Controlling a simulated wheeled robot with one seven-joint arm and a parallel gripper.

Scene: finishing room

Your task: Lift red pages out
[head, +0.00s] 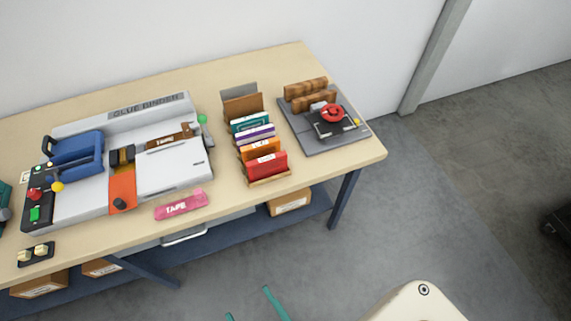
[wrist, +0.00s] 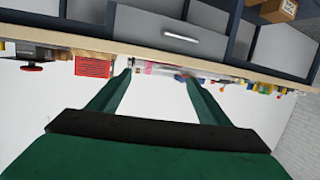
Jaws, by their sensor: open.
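The red pages (head: 267,166) stand in the front slot of a wooden rack (head: 271,180) near the table's front edge in the head view. Behind them in the rack are orange, purple, white, teal and brown pages. In the wrist view, which is upside down, the red pages (wrist: 93,67) show beyond the left finger. My gripper (wrist: 157,78) is open and empty, its two green fingers apart. In the head view my gripper (head: 248,303) shows only as green fingertips at the bottom edge, well short of the table.
A grey press (head: 343,137) with a red knob stands right of the rack. Cardboard boxes sit on the lower shelf (head: 222,232). The floor before the table is clear.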

